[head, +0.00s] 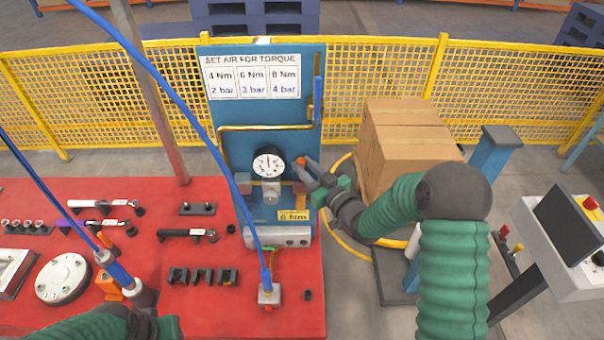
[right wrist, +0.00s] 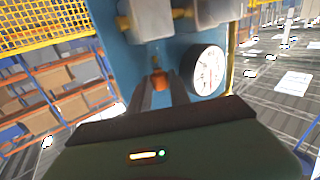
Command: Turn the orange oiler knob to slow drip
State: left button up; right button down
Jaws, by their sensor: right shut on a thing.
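The orange oiler knob (head: 301,161) is at the right side of the blue panel (head: 225,122), beside the round white pressure gauge (head: 268,163). My right gripper (head: 305,168) reaches the panel from the right and is shut on the knob. In the right wrist view the orange knob (right wrist: 160,80) sits between the two finger ends, with the gauge (right wrist: 208,70) just to its right. The fingers hide part of the knob, and its setting cannot be read.
A red table (head: 200,262) holds tools, black holders and a round white dial plate (head: 63,277). A blue hose (head: 200,125) crosses in front of the panel. Cardboard boxes (head: 408,140) stand right of the panel, close behind my right arm. A yellow mesh fence (head: 385,75) runs behind.

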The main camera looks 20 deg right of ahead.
jog(key=shift+w+d+n+g+y+b, duration=0.1)
jog(key=shift+n+g+y+b, duration=0.15)
jog(key=shift+y, duration=0.25)
jog(key=shift+d+n+g+y+b, duration=0.1)
jog(key=shift+n+g+y, duration=0.05)
jog(key=shift+n+y, duration=0.3)
jog(key=shift+d+r+n+g+y, duration=0.2)
jog(key=shift+n+g+y, duration=0.25)
jog(key=shift+y, duration=0.3)
pick_arm(q)
jog(key=shift+s+f, duration=0.1)
jog(key=shift+f, duration=0.6)
pick_arm(e)
jog(key=shift+n+y, duration=0.25)
jog(key=shift+y, duration=0.05)
jog(key=c, duration=1.5)
grip_release()
jog(key=shift+r, duration=0.1)
pick_arm(q)
jog(key=shift+s+r, duration=0.1)
jog(key=shift+s, duration=0.15)
pick_arm(e)
jog(key=shift+r, duration=0.1)
jog(key=shift+s+f, duration=0.2)
jog(key=shift+f, duration=0.05)
